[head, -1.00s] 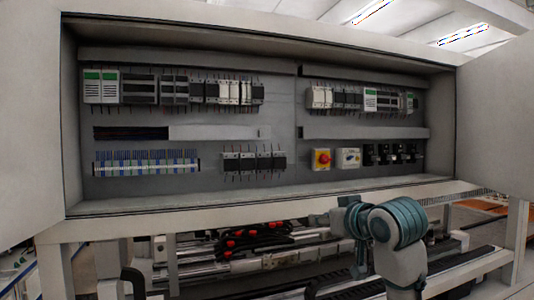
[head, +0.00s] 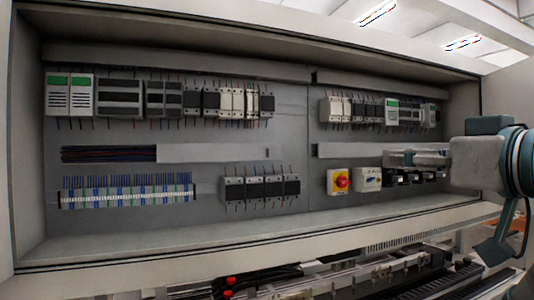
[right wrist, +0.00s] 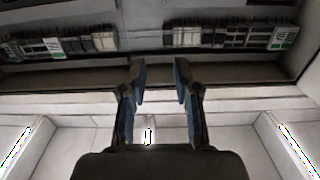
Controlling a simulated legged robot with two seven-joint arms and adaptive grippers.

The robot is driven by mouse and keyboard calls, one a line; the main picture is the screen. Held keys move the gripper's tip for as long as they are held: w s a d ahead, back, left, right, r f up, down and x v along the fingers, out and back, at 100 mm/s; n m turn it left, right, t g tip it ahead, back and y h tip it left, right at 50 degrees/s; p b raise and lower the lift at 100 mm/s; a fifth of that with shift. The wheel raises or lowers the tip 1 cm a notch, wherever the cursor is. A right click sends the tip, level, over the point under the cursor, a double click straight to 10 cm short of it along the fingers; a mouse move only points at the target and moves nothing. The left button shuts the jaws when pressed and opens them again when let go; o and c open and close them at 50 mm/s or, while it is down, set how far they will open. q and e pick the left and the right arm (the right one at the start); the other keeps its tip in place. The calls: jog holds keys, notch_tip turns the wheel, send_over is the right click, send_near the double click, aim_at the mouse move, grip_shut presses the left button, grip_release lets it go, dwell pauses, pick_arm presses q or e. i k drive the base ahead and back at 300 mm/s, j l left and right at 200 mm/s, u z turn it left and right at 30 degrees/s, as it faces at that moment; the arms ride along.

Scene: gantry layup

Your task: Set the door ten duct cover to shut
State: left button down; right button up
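A long grey duct cover (head: 215,152) lies across the middle of the cabinet's back panel in the head view. Its duct is uncovered at the left end, where dark wires (head: 108,154) show. A small tab (head: 268,153) sits near the cover's right end. No label tells which cover is door ten. My right gripper (head: 392,158) reaches in from the right, in front of the right-hand duct, well to the right of that cover. In the right wrist view its two fingers (right wrist: 159,75) stand apart with nothing between them. My left gripper is not in view.
A second duct cover (head: 350,150) on the right is partly hidden by my gripper. A red-yellow rotary switch (head: 340,181) and black components sit below it. Terminal blocks (head: 125,191) and breakers (head: 260,187) line the lower row. The cabinet's front sill (head: 250,250) is an edge.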

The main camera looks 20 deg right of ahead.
aim_at(167, 152)
jog(key=i+j, duration=0.1)
jog(key=i, duration=0.8)
